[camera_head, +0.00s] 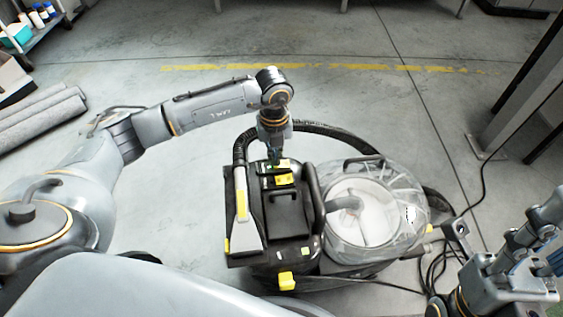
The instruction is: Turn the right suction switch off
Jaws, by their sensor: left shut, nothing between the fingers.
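A black suction machine with yellow parts (285,212) stands on the floor in the middle. Yellow parts (284,180) show on its top near the back edge. My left gripper (276,161) points down over this back top area, shut with nothing between its fingers. I cannot tell whether its tips touch the machine. It covers part of the panel, and the suction switches are too small to make out, so their positions cannot be read. My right gripper (492,248) is at the lower right, away from the machine; its opening is unclear.
A clear round tank (408,212) is beside the machine on the right, with a black hose (335,131) curving behind. Black cables (440,262) lie on the floor at right. A metal post (515,95) stands at far right. Grey rolls (42,115) lie at left.

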